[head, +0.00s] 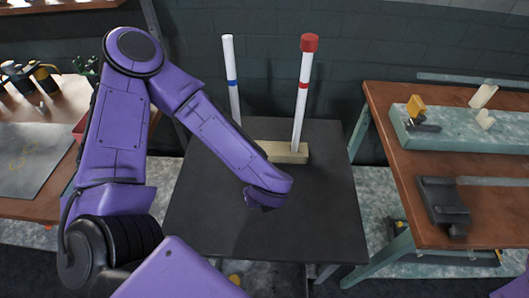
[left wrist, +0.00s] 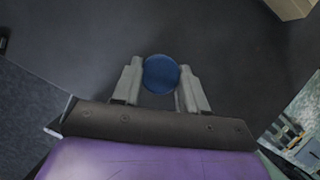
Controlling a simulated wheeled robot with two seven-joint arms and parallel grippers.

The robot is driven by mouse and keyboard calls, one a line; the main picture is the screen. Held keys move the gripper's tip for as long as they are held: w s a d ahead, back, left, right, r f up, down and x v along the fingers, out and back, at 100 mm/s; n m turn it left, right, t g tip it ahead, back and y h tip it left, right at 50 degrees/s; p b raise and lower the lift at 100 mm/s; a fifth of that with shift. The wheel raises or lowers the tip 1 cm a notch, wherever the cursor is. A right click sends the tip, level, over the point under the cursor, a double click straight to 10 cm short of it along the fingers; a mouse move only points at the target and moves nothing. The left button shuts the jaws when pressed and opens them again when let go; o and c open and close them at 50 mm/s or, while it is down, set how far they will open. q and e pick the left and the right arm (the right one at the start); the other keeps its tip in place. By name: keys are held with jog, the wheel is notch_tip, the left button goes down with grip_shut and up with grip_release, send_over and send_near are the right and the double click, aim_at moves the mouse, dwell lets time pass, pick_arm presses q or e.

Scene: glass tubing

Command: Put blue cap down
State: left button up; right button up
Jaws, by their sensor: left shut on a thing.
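A round blue cap (left wrist: 161,74) sits between the two fingers of my left gripper (left wrist: 161,82) in the left wrist view, and the gripper is shut on it. The cap is over the dark table top; I cannot tell whether it touches the table. In the head view my left wrist hides the gripper and the cap. A white tube with a blue band (head: 232,82) and no cap stands at the back of the table. Beside it, a white tube with a red band (head: 301,95) wears a red cap (head: 309,43). My right gripper is not in view.
Both tubes stand at a pale wooden block (head: 290,152) on the black table (head: 325,205). The table's right and front areas are clear. A brown bench (head: 400,140) with tools stands at right, another with a grey mat (head: 30,160) at left.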

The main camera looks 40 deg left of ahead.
pick_arm(q)
jog(key=w+f, duration=0.2)
jog(key=w+a+f, duration=0.1)
jog(key=f, duration=0.2)
jog(key=shift+w+a+p, duration=0.2)
jog(key=shift+w+p, duration=0.15)
jog(key=shift+w, duration=0.05)
jog(key=shift+f, duration=1.65)
jog(key=o, duration=1)
jog(key=v, duration=1.2)
jog(key=shift+r+b, duration=0.2)
jog(key=shift+b, duration=0.15)
